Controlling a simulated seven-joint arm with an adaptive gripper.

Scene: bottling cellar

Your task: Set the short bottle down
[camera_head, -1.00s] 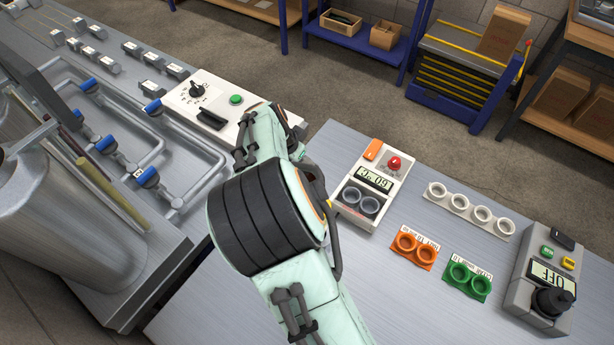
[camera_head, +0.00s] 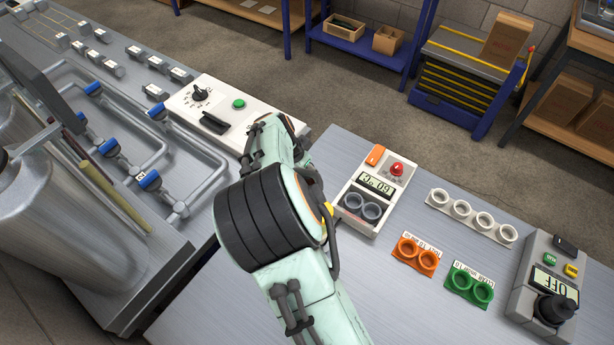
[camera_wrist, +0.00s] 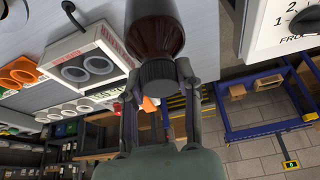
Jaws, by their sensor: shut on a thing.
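My gripper (camera_wrist: 160,82) is shut on a dark brown bottle (camera_wrist: 155,28) in the wrist view. The two fingers lie on either side of its dark ribbed cap (camera_wrist: 160,75). The bottle's far end is cut off by the top edge of that view, so its full height and whether its base touches anything do not show. In the head view my own arm hides the gripper and the bottle.
A white unit with two grey rings (camera_head: 361,206), a display and a red button stands right of my arm. Orange rings (camera_head: 416,254), green rings (camera_head: 470,284), a white ring strip (camera_head: 471,217) and a grey OFF device (camera_head: 545,290) lie farther right. A dial panel (camera_head: 216,119) stands behind.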

